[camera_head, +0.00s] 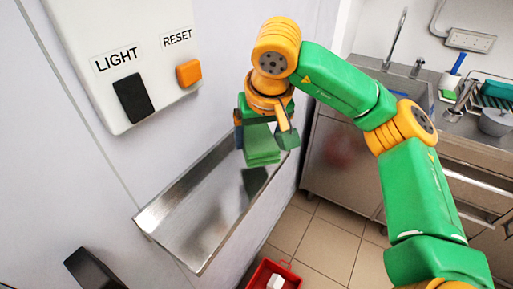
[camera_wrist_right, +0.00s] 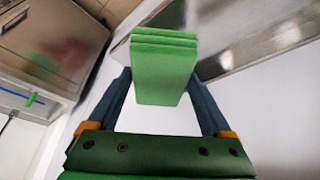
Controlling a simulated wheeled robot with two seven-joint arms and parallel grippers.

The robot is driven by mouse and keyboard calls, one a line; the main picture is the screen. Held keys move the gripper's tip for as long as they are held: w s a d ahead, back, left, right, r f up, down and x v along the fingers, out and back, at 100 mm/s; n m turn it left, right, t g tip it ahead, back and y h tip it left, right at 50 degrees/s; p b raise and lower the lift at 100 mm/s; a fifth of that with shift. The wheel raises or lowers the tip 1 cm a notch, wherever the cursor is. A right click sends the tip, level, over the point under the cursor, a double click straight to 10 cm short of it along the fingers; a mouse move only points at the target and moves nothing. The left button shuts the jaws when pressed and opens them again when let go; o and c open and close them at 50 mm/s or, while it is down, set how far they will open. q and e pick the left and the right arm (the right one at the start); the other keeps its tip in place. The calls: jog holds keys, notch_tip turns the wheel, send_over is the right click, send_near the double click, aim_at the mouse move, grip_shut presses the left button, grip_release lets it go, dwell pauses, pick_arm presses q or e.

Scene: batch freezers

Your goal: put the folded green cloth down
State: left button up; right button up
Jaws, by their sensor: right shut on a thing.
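The folded green cloth (camera_head: 262,146) hangs from my right gripper (camera_head: 266,120) in the head view, over the far end of the metal tray on the wall. In the right wrist view the cloth (camera_wrist_right: 163,75) shows its stacked folds between the two dark fingers of my right gripper (camera_wrist_right: 163,85). The right gripper is shut on the cloth. The cloth appears to be above the tray; I cannot tell whether it touches it. My left gripper is not in view.
The metal tray (camera_head: 198,222) is fixed to the pale wall below a panel with LIGHT (camera_head: 133,97) and RESET (camera_head: 189,73) switches. A dark handle (camera_head: 95,268) sits lower left. A red bin (camera_head: 262,270) stands on the tiled floor. A sink counter (camera_head: 400,75) is at back right.

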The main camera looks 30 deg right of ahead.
aim_at(264, 148)
jog(key=p+x, duration=0.1)
jog(key=x, duration=0.4)
jog(key=shift+s+d+p, duration=0.15)
jog(key=shift+d+p, duration=0.05)
jog(key=shift+p, duration=0.15)
jog(key=shift+f, duration=0.55)
jog(key=o, duration=1.1)
jog(key=shift+o, duration=0.2)
jog(key=shift+r, duration=0.3)
jog(key=shift+r+b, duration=0.3)
jog(key=v, duration=1.1)
jog(key=shift+s+a+r, duration=0.1)
jog(key=shift+s+a, duration=0.05)
jog(key=shift+s, duration=0.1)
